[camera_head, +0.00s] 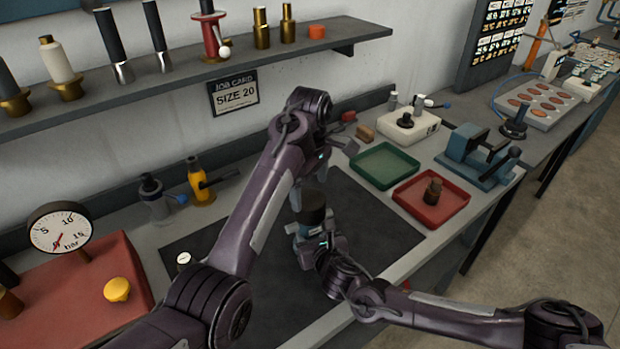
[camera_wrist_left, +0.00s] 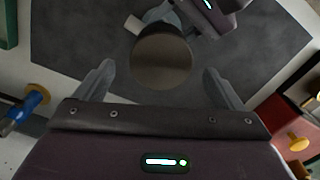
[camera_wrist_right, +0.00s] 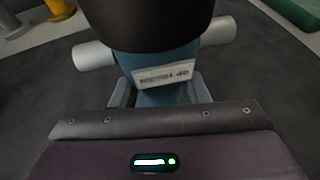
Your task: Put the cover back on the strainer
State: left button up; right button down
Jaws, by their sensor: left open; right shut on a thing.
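The strainer is a teal body (camera_head: 304,230) with grey pipe stubs (camera_wrist_right: 92,55) and a white label reading 40 (camera_wrist_right: 162,76). A dark round cover (camera_head: 312,203) sits on its top; I cannot tell whether it is seated fully. In the left wrist view the cover's round top (camera_wrist_left: 162,58) faces me. My right gripper (camera_head: 320,245) is shut on the teal body, low on its near side. My left gripper (camera_head: 318,176) is open above the cover, its fingers (camera_wrist_left: 160,88) apart on either side and not visibly touching it.
An empty green tray (camera_head: 383,148) and a red tray (camera_head: 408,201) with a brown fitting (camera_head: 433,191) lie right of the dark mat (camera_head: 225,245). A teal vise (camera_head: 478,157) stands beyond. A red gauge block (camera_head: 80,280) is at left. A card (camera_head: 234,94) reads SIZE 20.

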aim_at(310, 198)
pick_arm(q)
notch_tip(310, 198, down, 6)
dwell(0.4)
jog(key=c, duration=1)
jog(key=m, duration=0.6)
jog(key=shift+r+m, duration=0.1)
jog(key=shift+m, duration=0.2)
jog(key=shift+c, duration=0.2)
jog(key=m, duration=0.6)
jog(key=o, duration=1.1)
